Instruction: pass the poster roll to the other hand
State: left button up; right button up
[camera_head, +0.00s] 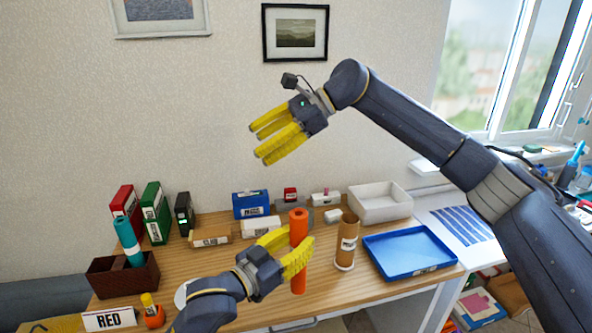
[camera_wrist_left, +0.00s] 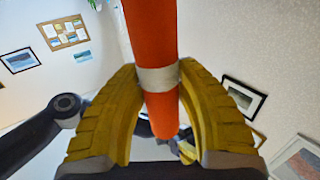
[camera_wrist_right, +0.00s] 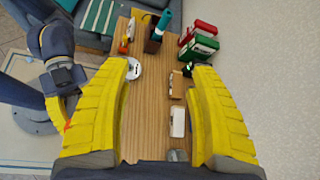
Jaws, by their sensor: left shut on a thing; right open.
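The poster roll (camera_head: 299,228) is an orange tube, held upright above the wooden table in the head view. My left gripper (camera_head: 290,252) is shut around its middle, and the roll sticks out above and below the yellow fingers. In the left wrist view the roll (camera_wrist_left: 152,40) stands between the fingers, with a pale band at the grip. My right gripper (camera_head: 259,143) is open and empty, high in front of the wall, up and left of the roll and apart from it. In the right wrist view its fingers (camera_wrist_right: 160,95) are spread with nothing between them.
A brown cardboard tube (camera_head: 346,245) stands just right of the roll. A blue tray (camera_head: 410,268) and a white bin (camera_head: 380,216) are further right. A dark box (camera_head: 105,285) holding a teal roll (camera_head: 127,240) and several binders (camera_head: 154,205) stand left. The air between the grippers is clear.

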jog(key=s+d+f+n+h, duration=0.1)
jog(key=s+f+n+h, duration=0.15)
jog(key=s+h, duration=0.25)
jog(key=n+t+h, duration=0.2)
jog(key=h, duration=0.4)
send_over(296, 213)
notch_tip(296, 213, down, 12)
jog(key=shift+f, duration=0.1)
grip_shut()
dwell(0.5)
